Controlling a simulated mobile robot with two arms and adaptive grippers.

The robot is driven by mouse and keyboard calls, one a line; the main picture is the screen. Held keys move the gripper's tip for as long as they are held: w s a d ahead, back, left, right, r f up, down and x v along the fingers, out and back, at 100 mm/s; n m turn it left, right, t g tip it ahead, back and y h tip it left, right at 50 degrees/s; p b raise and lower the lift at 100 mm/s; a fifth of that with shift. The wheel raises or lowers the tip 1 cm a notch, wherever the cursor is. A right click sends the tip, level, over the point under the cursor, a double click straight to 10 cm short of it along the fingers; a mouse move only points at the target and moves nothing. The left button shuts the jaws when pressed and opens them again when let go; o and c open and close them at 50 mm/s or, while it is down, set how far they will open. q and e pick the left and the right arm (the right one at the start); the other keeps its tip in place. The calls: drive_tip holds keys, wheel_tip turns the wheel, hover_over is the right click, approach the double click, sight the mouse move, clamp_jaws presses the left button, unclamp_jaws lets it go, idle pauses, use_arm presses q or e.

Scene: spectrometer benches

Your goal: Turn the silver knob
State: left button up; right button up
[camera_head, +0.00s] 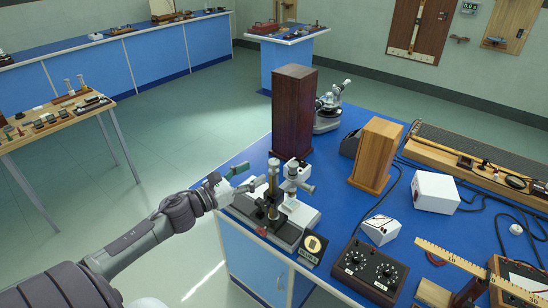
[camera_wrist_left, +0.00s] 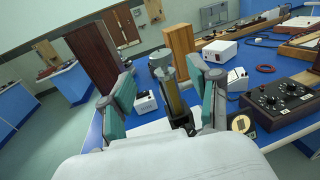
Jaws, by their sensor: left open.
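A bench instrument with a dark base (camera_head: 265,225) and upright metal columns stands at the near left edge of the blue bench. A small silver knob (camera_head: 308,188) appears to stick out on its right side, though it is too small to be sure. My left gripper (camera_head: 247,177) is open and empty, just left of the instrument's brass-and-grey column (camera_head: 272,178). In the left wrist view, its teal-padded fingers (camera_wrist_left: 167,92) stand wide apart. The column (camera_wrist_left: 174,98), with a round grey top, shows between them, and I cannot tell how far beyond the fingertips it is. My right gripper is not visible.
A tall dark wooden box (camera_head: 293,110) and a lighter wooden block (camera_head: 376,155) stand behind the instrument. A black dial box (camera_head: 370,270), a white meter (camera_head: 380,229) and a white box (camera_head: 435,191) lie to the right. Open floor lies left of the bench.

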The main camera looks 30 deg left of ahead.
sight(270, 163)
use_arm(q)
drive_tip(key=p+x, duration=0.2)
drive_tip(key=x, duration=0.5)
drive_tip(key=shift+w+r+p, duration=0.1)
drive_tip(key=shift+p, duration=0.2)
drive_tip(key=shift+w+d, duration=0.2)
drive_tip(key=shift+w, duration=0.5)
drive_tip(key=shift+c, duration=0.2)
drive_tip(key=c, duration=1.1)
drive_tip(key=shift+c, duration=0.2)
drive_tip(key=shift+n+y, duration=0.3)
drive_tip(key=shift+y, duration=0.2)
